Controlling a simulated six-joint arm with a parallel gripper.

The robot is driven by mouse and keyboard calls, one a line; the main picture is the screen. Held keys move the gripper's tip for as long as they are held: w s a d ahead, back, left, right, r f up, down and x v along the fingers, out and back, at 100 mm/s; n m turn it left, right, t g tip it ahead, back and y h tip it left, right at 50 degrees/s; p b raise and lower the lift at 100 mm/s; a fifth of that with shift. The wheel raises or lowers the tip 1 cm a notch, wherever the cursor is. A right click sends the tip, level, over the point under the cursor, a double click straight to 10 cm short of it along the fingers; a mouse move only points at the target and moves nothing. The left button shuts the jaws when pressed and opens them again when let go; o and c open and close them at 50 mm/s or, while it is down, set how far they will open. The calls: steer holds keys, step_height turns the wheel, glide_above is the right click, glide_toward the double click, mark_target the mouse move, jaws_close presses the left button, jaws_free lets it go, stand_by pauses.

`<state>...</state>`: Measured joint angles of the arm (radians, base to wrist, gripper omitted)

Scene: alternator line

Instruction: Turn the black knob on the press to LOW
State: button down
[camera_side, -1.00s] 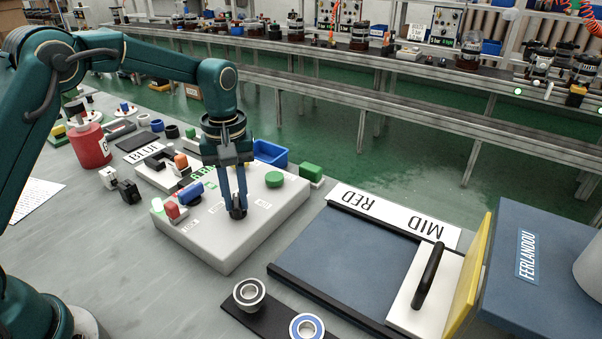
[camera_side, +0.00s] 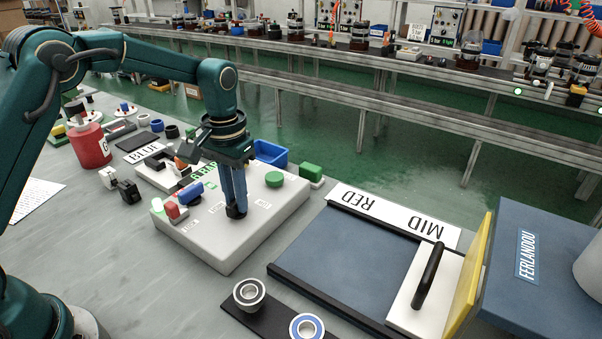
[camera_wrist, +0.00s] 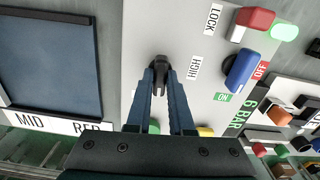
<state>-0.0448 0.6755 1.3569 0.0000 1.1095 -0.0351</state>
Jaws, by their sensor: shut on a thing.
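The black knob (camera_side: 236,212) stands on top of the pale press box (camera_side: 225,255). In the wrist view the knob (camera_wrist: 158,62) is between my fingertips, with a HIGH label (camera_wrist: 195,67) to its right. My gripper (camera_side: 235,206) points down and is shut on the knob; the fingers also show in the wrist view (camera_wrist: 159,85). Small white labels lie around the knob in the side view, too small to read. I see no readable LOW label, and my gripper hides part of the panel. I cannot tell exactly where the knob points.
On the press box are a blue lever (camera_wrist: 243,70) beside ON and OFF labels, a red part (camera_wrist: 255,21) near LOCK, and a green button (camera_side: 274,180). Bearings (camera_side: 249,292) sit in front.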

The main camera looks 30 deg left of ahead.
steer(key=shift+m, duration=0.6)
steer(key=c, duration=0.8)
jaws_free()
steer(key=shift+r, duration=0.15)
steer(key=shift+r, duration=2.5)
